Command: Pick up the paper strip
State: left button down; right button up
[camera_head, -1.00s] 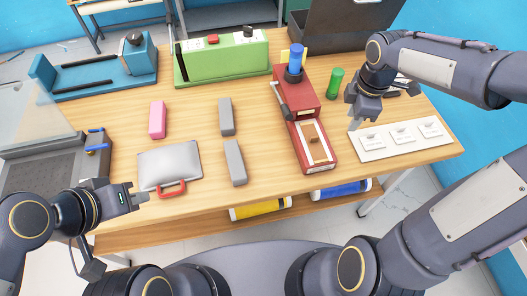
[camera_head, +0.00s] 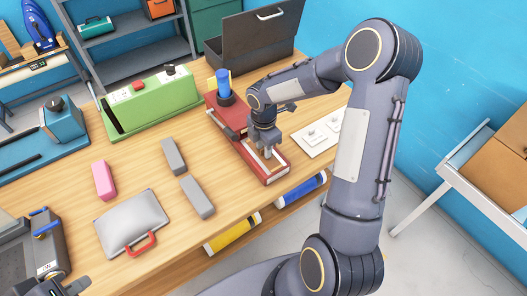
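The red device (camera_head: 277,172) stands near the right front of the table, with a blue cylinder (camera_head: 224,84) on its far end. Its near end has a pale framed recess with a small brown piece (camera_head: 268,153) in it. I cannot tell for sure which thing is the paper strip. My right gripper (camera_head: 266,149) points down at this recess, very close to the brown piece, and partly hides it. Its finger gap is too small to read. My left gripper (camera_head: 72,288) is only partly in view at the bottom left corner, with its fingers unclear.
A white panel (camera_head: 313,139) lies right of the red device. A grey case (camera_head: 130,220) with a red handle, grey blocks (camera_head: 197,197) and a pink block (camera_head: 104,180) lie to the left. A green machine (camera_head: 150,103) and an open dark box (camera_head: 245,45) stand behind.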

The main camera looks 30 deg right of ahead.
jog(key=shift+c, duration=0.4)
grip_shut()
